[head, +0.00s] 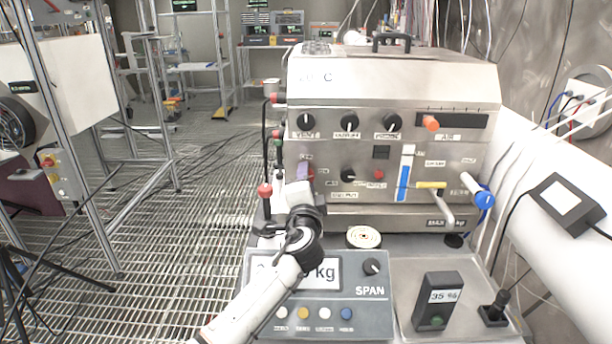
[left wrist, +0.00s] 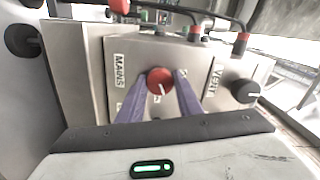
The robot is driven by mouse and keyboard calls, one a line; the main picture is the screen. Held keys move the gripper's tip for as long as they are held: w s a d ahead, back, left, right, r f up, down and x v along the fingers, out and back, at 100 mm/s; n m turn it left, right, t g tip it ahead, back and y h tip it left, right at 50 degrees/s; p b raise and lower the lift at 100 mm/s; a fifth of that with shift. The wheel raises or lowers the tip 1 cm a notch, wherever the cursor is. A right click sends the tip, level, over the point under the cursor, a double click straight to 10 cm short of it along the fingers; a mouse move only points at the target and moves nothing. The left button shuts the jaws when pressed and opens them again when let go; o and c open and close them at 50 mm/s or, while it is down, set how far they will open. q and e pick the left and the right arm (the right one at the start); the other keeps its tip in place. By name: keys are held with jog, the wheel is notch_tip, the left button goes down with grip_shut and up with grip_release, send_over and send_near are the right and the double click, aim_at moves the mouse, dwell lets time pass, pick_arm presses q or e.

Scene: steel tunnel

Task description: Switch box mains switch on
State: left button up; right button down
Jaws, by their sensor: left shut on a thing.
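The steel switch box (head: 395,82) stands on the bench with rows of knobs on its front. In the left wrist view the mains switch is a round red knob (left wrist: 159,81) with a white pointer mark, beside a MAINS label (left wrist: 118,71). My left gripper (head: 305,168) is at the left part of the box front. Its two purple fingers are shut on the red knob, one on each side. In the head view the gripper mostly hides the knob. Whether the switch is on cannot be told. My right gripper is out of view.
A black VENT knob (left wrist: 245,90) sits close beside the mains switch. Red-topped posts (head: 265,190) stand left of the box. A scale panel (head: 355,310) and a black 35 % unit (head: 437,300) lie in front. A white pipe (head: 545,215) runs along the right.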

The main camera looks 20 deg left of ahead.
pick_arm(q)
jog(key=shift+m+p, duration=0.7)
jog(key=shift+m, duration=1.8)
jog(key=o, duration=1)
jog(key=shift+o, duration=0.2)
jog(key=v, duration=1)
jog(key=shift+b, duration=0.3)
jog(key=shift+s, duration=0.2)
